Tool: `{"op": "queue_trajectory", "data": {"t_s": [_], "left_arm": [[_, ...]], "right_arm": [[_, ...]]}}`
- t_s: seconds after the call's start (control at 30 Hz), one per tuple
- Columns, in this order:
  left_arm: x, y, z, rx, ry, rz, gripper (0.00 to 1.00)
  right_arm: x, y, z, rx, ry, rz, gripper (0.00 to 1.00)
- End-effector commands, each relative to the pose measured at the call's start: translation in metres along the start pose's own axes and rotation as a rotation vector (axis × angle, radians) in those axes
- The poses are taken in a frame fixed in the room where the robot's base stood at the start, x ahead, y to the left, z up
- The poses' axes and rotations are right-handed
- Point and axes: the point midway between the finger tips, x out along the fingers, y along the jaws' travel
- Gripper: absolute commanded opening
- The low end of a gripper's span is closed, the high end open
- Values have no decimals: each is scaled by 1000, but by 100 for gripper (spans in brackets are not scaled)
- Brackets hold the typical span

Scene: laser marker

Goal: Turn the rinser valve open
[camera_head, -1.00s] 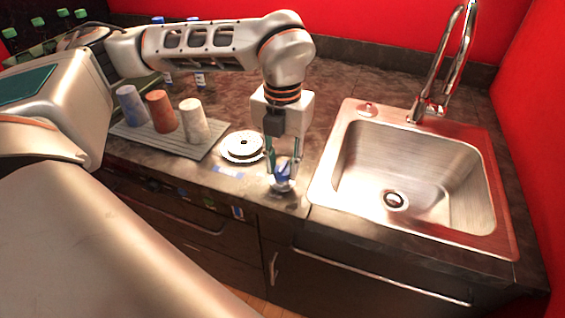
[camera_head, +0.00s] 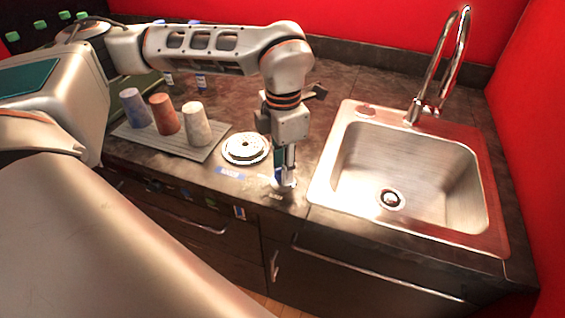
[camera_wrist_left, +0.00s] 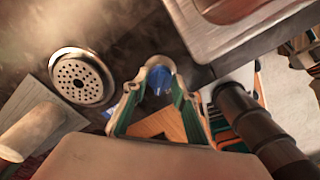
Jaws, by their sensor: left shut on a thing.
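The blue rinser valve handle (camera_head: 280,174) stands on a pale round base near the counter's front edge, left of the sink. In the left wrist view the blue handle (camera_wrist_left: 158,80) lies between the fingertips. My left gripper (camera_head: 285,178) points down over the valve and is shut on the handle. It partly hides the handle in the head view. The round metal rinser (camera_head: 246,148) sits just left of the valve. In the left wrist view the rinser plate (camera_wrist_left: 82,78) shows its holes. My right gripper is not in view.
The steel sink (camera_head: 400,165) with its tall tap (camera_head: 440,70) is at right. A blue label (camera_head: 230,172) lies in front of the rinser.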

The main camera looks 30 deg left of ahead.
Motion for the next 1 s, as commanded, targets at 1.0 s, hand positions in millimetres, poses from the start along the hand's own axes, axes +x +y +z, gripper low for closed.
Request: {"op": "queue_trajectory", "data": {"t_s": [1.0], "left_arm": [[-1,0,0,748,-1,1,5]], "right_arm": [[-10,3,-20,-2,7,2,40]]}}
